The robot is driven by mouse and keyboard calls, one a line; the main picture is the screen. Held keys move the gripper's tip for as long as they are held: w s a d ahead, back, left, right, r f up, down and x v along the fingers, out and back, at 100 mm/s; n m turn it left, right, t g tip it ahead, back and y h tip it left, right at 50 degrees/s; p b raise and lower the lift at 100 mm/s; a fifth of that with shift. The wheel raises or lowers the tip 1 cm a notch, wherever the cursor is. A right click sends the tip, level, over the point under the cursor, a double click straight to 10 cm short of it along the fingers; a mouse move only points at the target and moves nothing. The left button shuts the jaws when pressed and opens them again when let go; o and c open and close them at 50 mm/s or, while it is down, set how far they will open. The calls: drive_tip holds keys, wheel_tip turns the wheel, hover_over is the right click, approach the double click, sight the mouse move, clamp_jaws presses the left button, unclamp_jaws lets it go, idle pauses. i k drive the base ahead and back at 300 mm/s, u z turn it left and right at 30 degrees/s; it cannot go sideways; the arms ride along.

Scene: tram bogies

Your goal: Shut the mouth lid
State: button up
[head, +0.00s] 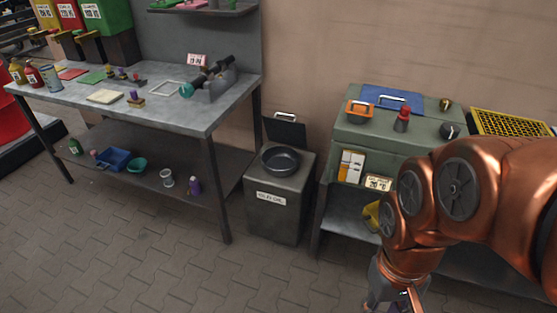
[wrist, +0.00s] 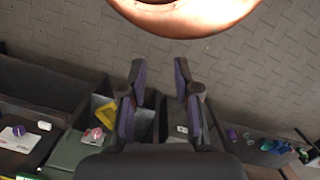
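A grey metal bin (head: 278,205) with a white label on its front stands on the floor between two benches. Its round dark mouth (head: 281,160) is uncovered on top. The mouth lid (head: 285,131), a dark plate with a light handle, stands raised behind the mouth. My gripper (head: 396,299) is low at the bottom right in the head view, partly cut off and apart from the bin. In the wrist view my gripper (wrist: 159,92) has its fingers spread, with nothing between them. I cannot make out the lid in the wrist view.
A grey workbench (head: 190,108) with tools and a lower shelf stands left of the bin. A green cabinet (head: 350,133) with an orange item, a red knob and a yellow grid tray (head: 510,124) stands right. The paved floor (head: 150,255) in front is clear.

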sight(287, 132)
drive_tip(key=u, duration=0.1)
drive_tip(key=i, duration=0.45)
drive_tip(key=u, duration=0.55)
drive_tip(key=i, duration=1.9)
drive_tip(key=z, duration=0.2)
